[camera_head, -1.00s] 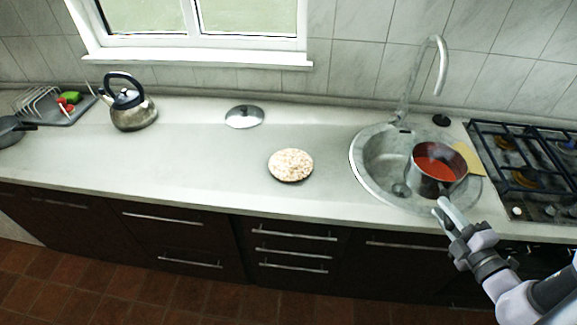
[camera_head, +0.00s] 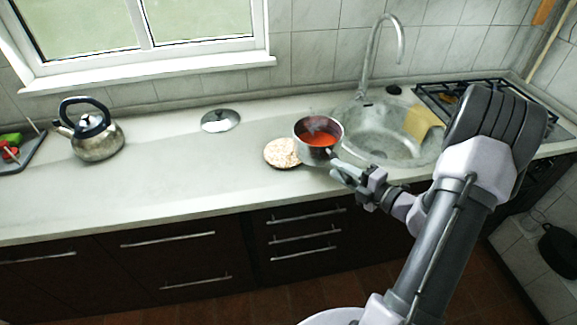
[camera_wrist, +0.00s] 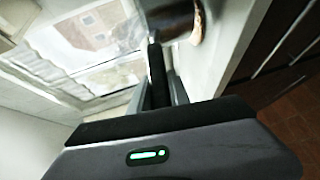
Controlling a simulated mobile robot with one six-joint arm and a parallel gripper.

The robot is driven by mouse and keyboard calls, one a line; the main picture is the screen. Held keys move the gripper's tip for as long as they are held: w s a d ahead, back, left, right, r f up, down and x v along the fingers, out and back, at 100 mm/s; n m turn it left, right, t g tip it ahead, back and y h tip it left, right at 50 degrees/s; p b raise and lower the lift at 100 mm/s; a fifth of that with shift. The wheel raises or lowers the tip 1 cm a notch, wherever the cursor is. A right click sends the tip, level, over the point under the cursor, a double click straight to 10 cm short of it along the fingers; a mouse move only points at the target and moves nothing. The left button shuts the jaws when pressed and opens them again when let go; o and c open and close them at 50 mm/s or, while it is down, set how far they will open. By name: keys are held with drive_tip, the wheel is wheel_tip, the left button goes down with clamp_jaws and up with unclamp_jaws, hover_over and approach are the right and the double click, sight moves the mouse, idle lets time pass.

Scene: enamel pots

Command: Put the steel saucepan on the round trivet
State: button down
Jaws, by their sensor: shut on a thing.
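The steel saucepan (camera_head: 310,149) with steaming red contents is upright in the head view, between the round trivet and the sink. My gripper (camera_head: 335,161) is shut on its handle, at the pan's lower right. The round trivet (camera_head: 279,154), pale and speckled, lies on the counter. The pan overlaps the trivet's right edge in this view; the gap between them in height is hard to judge. In the wrist view my gripper's fingers (camera_wrist: 161,88) close around a dark handle, and the pan is mostly hidden or cut off.
A steel lid (camera_head: 221,121) lies behind and left of the trivet. A kettle (camera_head: 97,143) stands further left. The sink (camera_head: 400,150) with its tall tap (camera_head: 369,50) is to the right, a yellow board (camera_head: 424,122) at its edge. The counter left of the trivet is clear.

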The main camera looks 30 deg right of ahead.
drive_tip(key=w+a+f+b, duration=0.4)
drive_tip(key=w+a, duration=0.3)
drive_tip(key=w, duration=0.3)
drive_tip(key=shift+f+b, duration=0.25)
drive_tip(key=shift+b, duration=0.05)
drive_tip(key=shift+a, duration=0.1)
drive_tip(key=shift+f, duration=0.15)
drive_tip(key=c, duration=1.2)
unclamp_jaws()
drive_tip(key=shift+s, duration=0.1)
